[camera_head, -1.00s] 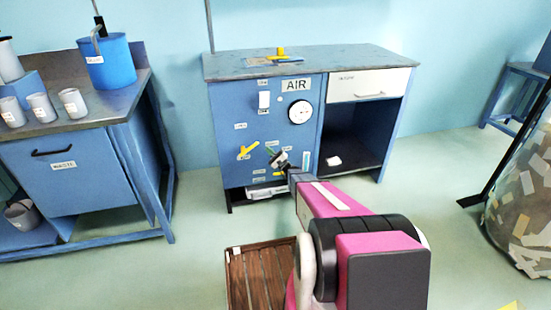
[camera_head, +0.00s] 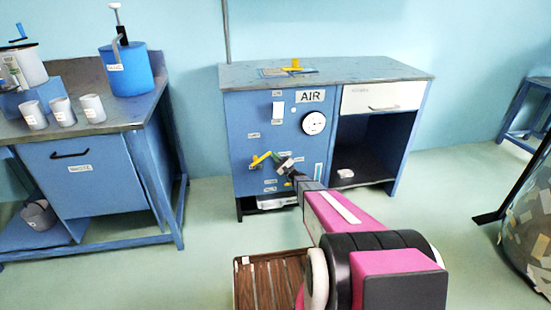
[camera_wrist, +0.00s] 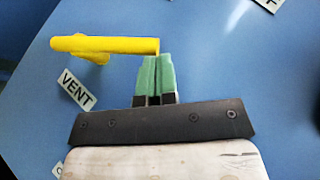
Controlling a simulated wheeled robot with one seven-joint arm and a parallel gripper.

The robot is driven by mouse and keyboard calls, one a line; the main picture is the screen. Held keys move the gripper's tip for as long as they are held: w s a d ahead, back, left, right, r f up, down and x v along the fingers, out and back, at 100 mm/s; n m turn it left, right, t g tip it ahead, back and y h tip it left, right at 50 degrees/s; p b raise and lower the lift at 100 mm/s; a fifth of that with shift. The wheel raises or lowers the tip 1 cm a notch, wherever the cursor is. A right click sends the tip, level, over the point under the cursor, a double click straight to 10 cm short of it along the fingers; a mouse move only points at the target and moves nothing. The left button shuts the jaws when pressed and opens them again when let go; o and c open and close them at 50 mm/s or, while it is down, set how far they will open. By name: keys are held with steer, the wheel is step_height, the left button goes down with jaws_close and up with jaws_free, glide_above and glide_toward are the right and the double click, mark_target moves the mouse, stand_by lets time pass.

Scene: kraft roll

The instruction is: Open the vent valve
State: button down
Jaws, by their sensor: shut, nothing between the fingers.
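The vent valve's yellow lever (camera_head: 260,158) is on the blue front panel of the AIR cabinet, below the gauge. In the wrist view the yellow lever (camera_wrist: 105,46) lies nearly level, with the VENT label (camera_wrist: 76,90) below it. My gripper (camera_head: 284,163) is just right of the lever in the head view. In the wrist view my gripper's green fingertips (camera_wrist: 157,62) are together and empty, at the lever's right end. I cannot tell whether they touch it. The lever's pivot is mostly hidden.
The blue cabinet (camera_head: 238,125) carries a gauge (camera_head: 314,123), labels and a yellow handle (camera_head: 293,65) on top. A slatted wooden crate (camera_head: 243,285) stands on the floor beside my arm. A bench (camera_head: 120,118) with cups and a blue can (camera_head: 127,72) is at left.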

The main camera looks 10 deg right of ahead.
steer(key=shift+r+n+g, duration=1.25)
steer(key=shift+n+g, duration=0.15)
steer(key=shift+n, duration=0.1)
step_height(320, 180, up, 4)
steer(key=n+g+h, duration=0.4)
steer(key=n, duration=0.1)
glide_above(264, 157)
steer(key=d, duration=0.1)
steer(key=shift+a+r, duration=0.15)
steer(key=shift+a, duration=0.45)
steer(key=shift+w+d+r, duration=0.1)
steer(key=shift+w+d, duration=0.1)
steer(key=shift+d, duration=0.15)
steer(key=shift+w+d+r, duration=0.1)
steer(key=shift+w+d, duration=0.1)
steer(key=shift+d, duration=0.45)
steer(key=shift+w+d, duration=0.15)
steer(key=shift+d, duration=0.45)
steer(key=r+v, duration=0.1)
steer(key=v, duration=0.9)
steer(key=shift+d, duration=0.35)
